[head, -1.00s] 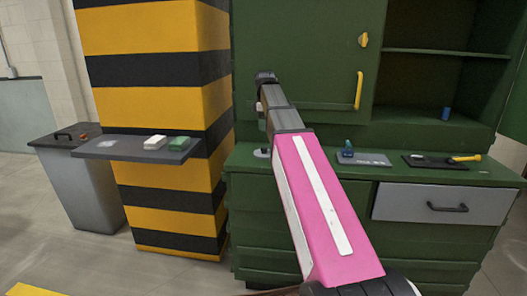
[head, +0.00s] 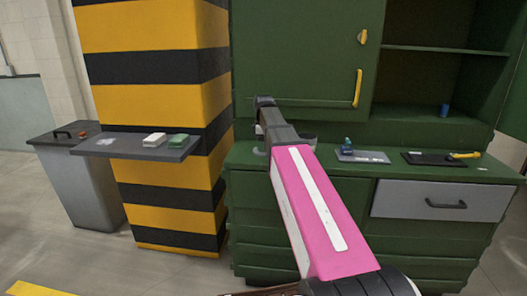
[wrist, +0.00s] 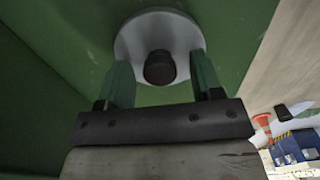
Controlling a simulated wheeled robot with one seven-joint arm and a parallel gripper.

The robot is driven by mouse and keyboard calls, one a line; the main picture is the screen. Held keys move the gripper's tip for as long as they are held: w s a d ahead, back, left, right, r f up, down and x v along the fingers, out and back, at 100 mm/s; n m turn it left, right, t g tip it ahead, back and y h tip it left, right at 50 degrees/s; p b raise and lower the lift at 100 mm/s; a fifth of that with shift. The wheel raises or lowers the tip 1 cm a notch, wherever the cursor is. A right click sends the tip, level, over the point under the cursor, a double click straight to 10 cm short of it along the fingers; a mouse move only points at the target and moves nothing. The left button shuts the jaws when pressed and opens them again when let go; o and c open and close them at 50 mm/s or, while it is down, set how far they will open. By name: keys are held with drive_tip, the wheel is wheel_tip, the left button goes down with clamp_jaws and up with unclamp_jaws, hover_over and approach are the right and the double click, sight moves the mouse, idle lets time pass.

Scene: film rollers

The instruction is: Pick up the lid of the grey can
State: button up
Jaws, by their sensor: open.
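In the wrist view a round grey top with a dark knob (wrist: 160,68), which looks like the lid (wrist: 133,45) of the grey can, sits over a green surface. My gripper (wrist: 160,62) is open, with one finger on each side of the knob and a gap on both sides. I cannot tell how far above the lid the fingertips are. The can's body is hidden below. In the head view my pink arm link blocks the gripper and most of that spot on the green counter.
The green cabinet (head: 300,60) rises behind the counter (head: 450,170). A blue-green item (head: 346,145) on a grey plate and a dark tray (head: 425,158) with a yellow-handled tool lie to the right. A striped pillar (head: 160,110) with a shelf (head: 110,147) and a grey bin (head: 80,185) stand left.

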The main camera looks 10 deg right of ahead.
drive_tip(key=c, duration=1)
drive_tip(key=shift+r, duration=0.15)
